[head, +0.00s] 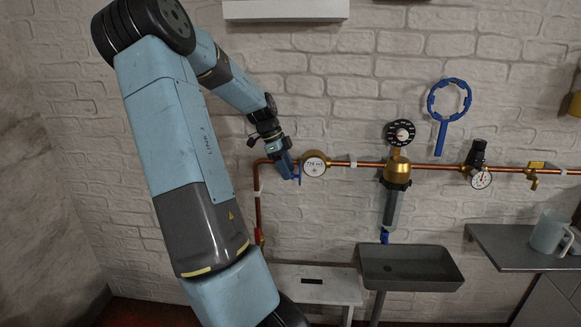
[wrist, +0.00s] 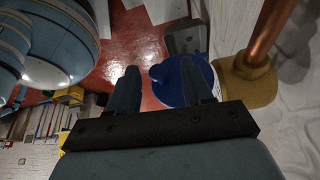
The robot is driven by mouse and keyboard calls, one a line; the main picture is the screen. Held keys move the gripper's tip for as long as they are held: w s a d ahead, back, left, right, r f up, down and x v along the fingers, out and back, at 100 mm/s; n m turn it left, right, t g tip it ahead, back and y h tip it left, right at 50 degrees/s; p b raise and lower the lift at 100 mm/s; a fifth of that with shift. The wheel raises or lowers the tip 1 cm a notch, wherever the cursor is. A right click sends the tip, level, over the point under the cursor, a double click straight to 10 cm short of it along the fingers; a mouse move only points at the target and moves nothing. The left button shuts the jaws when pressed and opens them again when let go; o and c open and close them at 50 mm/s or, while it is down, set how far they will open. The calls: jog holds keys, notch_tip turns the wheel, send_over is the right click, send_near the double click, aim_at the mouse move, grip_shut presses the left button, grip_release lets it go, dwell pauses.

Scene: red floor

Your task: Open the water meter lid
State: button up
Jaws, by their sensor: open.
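The brass water meter (head: 314,167) sits on the copper pipe, and its white dial shows uncovered in the head view. Its blue lid (head: 299,173) stands nearly edge-on at the dial's left side, swung away from the face. In the wrist view the blue lid (wrist: 172,93) lies beside the brass body (wrist: 247,84). My gripper (head: 292,169) is just left of the meter. In the wrist view my gripper (wrist: 158,70) is open with nothing clearly held. Its right finger overlaps the lid; I cannot tell whether they touch.
The copper pipe (head: 350,164) runs along the white brick wall. A brass filter (head: 397,171) with a black gauge is to the right. A blue ring wrench (head: 440,132) hangs on the wall. A grey basin (head: 410,267) and white stool (head: 312,283) are below.

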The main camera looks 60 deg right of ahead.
jog(key=v, duration=1.3)
jog(key=shift+w+a, duration=0.4)
jog(key=shift+w, duration=0.1)
jog(key=a+r+n+t+y, duration=0.2)
jog(key=a+n+t, duration=0.4)
jog(key=a+n, duration=1.4)
jog(key=s+a+n+t, duration=0.2)
jog(key=s+a+n, duration=0.3)
jog(key=a, duration=0.7)
jog(key=s+a+n+t, duration=0.1)
jog(key=s+a+n, duration=0.5)
jog(key=a, duration=0.7)
jog(key=shift+a+r+t, duration=0.25)
jog(key=shift+r+t, duration=0.1)
jog(key=shift+t, duration=0.05)
